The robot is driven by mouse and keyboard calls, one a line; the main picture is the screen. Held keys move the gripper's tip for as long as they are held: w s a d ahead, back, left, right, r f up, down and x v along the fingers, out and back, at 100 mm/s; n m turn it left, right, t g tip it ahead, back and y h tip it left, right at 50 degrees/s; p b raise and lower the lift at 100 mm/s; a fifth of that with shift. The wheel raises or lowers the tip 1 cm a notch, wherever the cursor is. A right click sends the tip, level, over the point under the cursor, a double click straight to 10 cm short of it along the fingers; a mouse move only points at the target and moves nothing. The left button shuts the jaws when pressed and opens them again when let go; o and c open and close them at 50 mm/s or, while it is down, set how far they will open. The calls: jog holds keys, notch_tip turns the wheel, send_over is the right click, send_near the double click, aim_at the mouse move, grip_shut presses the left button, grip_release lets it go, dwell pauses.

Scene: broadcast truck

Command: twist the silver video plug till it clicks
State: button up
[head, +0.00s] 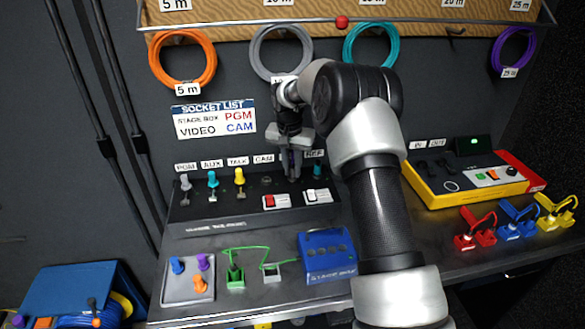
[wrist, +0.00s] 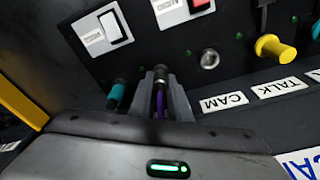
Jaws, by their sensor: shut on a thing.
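My gripper (head: 291,160) is shut on the silver video plug at the front of the black socket panel (head: 230,205). In the wrist view my gripper (wrist: 160,95) has a finger on either side of the plug; its silvery end (wrist: 160,74) faces the panel, and a purple part (wrist: 158,105) shows below. The fingers hide the socket there, so I cannot tell how far in the plug sits. The grip lies between the CAM socket (wrist: 210,58), which is empty, and a teal plug (wrist: 117,93) at REF.
Grey (head: 186,183), cyan (head: 212,181) and yellow (head: 239,177) plugs stand left of CAM. Rocker switches (head: 275,202) sit below the sockets. A blue stage box (head: 327,255) and a yellow-edged unit (head: 465,180) stand on the desk. The socket list (head: 214,118) pairs video with CAM.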

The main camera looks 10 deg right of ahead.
jog(key=o, duration=0.5)
jog(key=shift+s+f+m, duration=0.1)
jog(key=shift+m, duration=0.4)
jog(key=o, duration=0.5)
